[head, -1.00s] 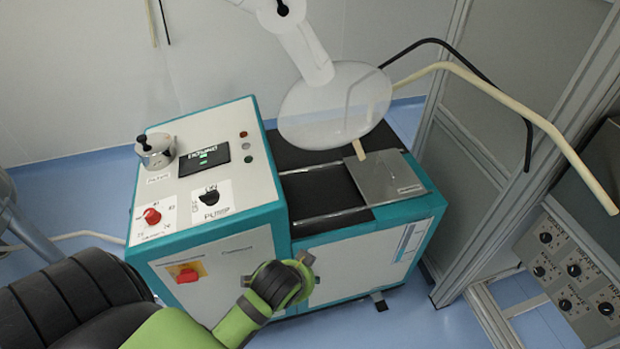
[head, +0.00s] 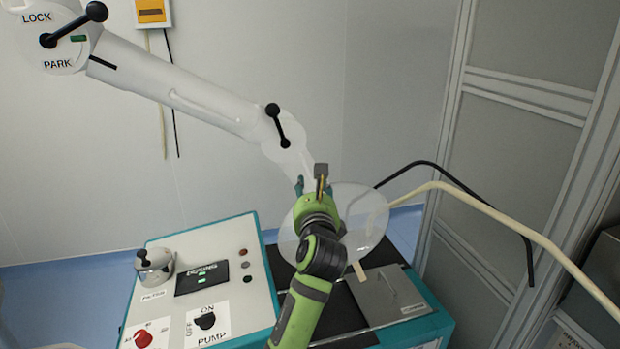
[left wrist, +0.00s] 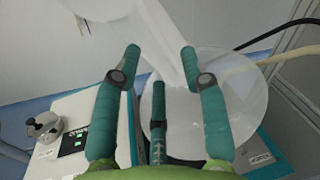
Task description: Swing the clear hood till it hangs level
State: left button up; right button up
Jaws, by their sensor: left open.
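The clear hood (head: 365,220) is a round transparent disc at the lower end of a white jointed extraction arm (head: 180,88). It hangs over the machine and looks tilted, its broad face towards the head camera. My left gripper (head: 312,186) is raised in front of the hood's neck and hides the hood's left part. In the left wrist view the left gripper (left wrist: 160,52) is open, its teal fingers spread on either side of the white neck (left wrist: 164,42). The hood (left wrist: 225,100) shows behind and right of the fingers. Contact cannot be told. My right gripper is out of view.
The white and teal machine (head: 225,237) with its PUMP knob (head: 205,321) stands below. A black hose (head: 455,180) and a cream hose (head: 480,208) arch to the right of the hood. Grey cabinet panels (head: 520,130) stand at the right.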

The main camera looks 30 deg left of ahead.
pick_arm(q)
jog(key=p+x, duration=0.2)
jog(key=x, duration=0.4)
jog(key=shift+w+a, duration=0.1)
jog(key=shift+w, duration=0.1)
grip_shut()
